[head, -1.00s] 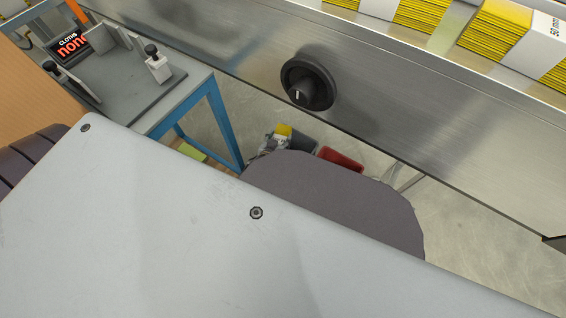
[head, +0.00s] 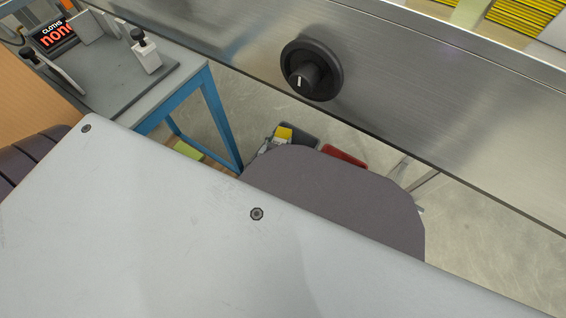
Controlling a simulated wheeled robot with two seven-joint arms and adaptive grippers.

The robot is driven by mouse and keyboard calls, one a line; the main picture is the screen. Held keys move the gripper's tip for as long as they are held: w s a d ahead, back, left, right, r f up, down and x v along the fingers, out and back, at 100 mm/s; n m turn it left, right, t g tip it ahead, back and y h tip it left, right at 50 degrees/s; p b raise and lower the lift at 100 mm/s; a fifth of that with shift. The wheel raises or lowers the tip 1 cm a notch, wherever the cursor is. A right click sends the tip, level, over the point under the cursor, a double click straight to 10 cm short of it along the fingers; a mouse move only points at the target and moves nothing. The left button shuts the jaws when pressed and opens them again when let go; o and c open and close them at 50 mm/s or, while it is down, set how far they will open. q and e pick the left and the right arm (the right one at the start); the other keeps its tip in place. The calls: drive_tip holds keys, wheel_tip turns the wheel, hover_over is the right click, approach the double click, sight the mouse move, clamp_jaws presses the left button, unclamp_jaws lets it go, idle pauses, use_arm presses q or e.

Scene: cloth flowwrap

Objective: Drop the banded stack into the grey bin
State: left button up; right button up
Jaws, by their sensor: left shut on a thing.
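The banded stack (head: 284,132) shows as a small yellow patch with a paler part beside it, low beyond my body. My left gripper (head: 272,145) is shut on it; only a small grey part of the gripper shows. The grey bin (head: 309,143) stands on the floor, dark grey, and the stack overlaps its left part in the head view. My own body hides the near side of the bin. I cannot tell how high the stack is above the bin's rim. My right gripper is out of view.
A red bin (head: 345,156) stands right of the grey one. A steel machine side with a black knob (head: 311,71) runs across the top, yellow stacks (head: 525,14) above it. A blue-legged table (head: 190,90) with a fixture and a "CLOTHS" display stands left.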

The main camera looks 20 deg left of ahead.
use_arm(q)
drive_tip(key=shift+f, duration=0.1)
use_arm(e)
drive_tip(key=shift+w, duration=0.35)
use_arm(q)
drive_tip(key=o, duration=1.1)
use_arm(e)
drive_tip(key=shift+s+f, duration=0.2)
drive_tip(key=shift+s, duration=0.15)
use_arm(q)
drive_tip(key=shift+r, duration=5)
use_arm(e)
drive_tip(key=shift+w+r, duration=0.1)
use_arm(q)
drive_tip(key=shift+s, duration=0.1)
